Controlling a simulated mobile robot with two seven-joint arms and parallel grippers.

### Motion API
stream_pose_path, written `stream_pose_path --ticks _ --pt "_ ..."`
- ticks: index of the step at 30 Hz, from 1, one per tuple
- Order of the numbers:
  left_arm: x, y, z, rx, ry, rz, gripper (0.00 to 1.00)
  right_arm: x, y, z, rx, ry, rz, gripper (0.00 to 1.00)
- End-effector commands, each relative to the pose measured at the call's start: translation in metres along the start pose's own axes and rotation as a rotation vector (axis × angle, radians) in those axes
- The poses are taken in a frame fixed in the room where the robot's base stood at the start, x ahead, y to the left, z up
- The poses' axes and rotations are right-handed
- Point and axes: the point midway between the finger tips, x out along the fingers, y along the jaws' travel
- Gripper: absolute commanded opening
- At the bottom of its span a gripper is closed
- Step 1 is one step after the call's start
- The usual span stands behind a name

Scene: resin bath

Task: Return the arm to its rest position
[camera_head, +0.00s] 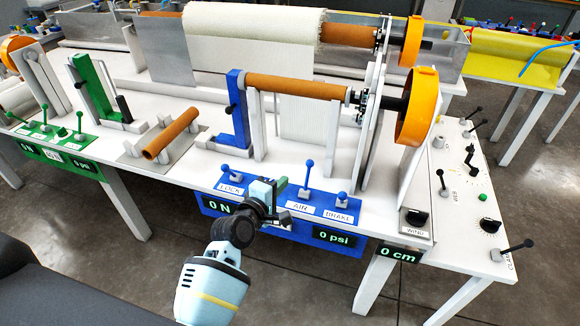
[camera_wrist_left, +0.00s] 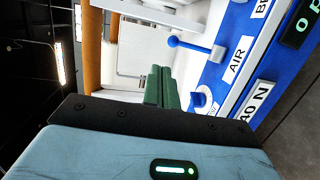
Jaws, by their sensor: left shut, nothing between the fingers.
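My left arm comes in from the lower left in the head view. Its gripper (camera_head: 281,186) is in front of the blue control panel (camera_head: 324,206), near the levers marked LOCK and AIR. In the left wrist view the green fingers (camera_wrist_left: 161,88) are together with nothing between them. The AIR lever (camera_wrist_left: 196,46) shows just beyond the fingers in that view. The gripper hides part of the panel and its middle lever area. I cannot tell whether it touches the panel. My right gripper is not in view.
A brown roller (camera_head: 297,87) with an orange handwheel (camera_head: 418,107) stands behind the panel. A loose brown tube (camera_head: 171,134) lies on a rack at the left, near a green panel (camera_head: 57,141). A WIND knob (camera_head: 416,217) sits at the right. Open floor lies in front.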

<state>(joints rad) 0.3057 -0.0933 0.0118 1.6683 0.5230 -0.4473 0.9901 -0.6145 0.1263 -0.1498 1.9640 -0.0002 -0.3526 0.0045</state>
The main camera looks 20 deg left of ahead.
Motion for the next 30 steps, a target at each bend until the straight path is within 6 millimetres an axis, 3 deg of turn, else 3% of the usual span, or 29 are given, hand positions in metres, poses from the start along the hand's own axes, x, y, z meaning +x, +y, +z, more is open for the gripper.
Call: stream_pose_path --ticks 6,8,11,15,21,27,30 --pt "-0.004 -0.008 0.0 0.025 0.002 -0.014 0.0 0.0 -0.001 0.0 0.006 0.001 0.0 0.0" --pt "-0.012 -0.023 0.0 0.071 0.006 -0.038 0.0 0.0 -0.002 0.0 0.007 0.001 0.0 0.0" --pt "-0.037 -0.061 0.001 0.21 0.01 -0.105 0.0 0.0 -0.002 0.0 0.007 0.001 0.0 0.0" --pt "-0.093 -0.129 0.007 0.496 -0.016 -0.23 0.0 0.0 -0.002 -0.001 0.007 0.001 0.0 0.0" --pt "-0.186 -0.205 0.023 0.914 -0.132 -0.386 0.0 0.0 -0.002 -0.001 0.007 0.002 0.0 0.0" --pt "-0.277 -0.253 0.043 1.273 -0.305 -0.482 0.0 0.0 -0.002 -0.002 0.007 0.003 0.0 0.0" --pt "-0.308 -0.264 0.05 1.393 -0.377 -0.5 0.0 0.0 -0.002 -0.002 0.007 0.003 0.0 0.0"
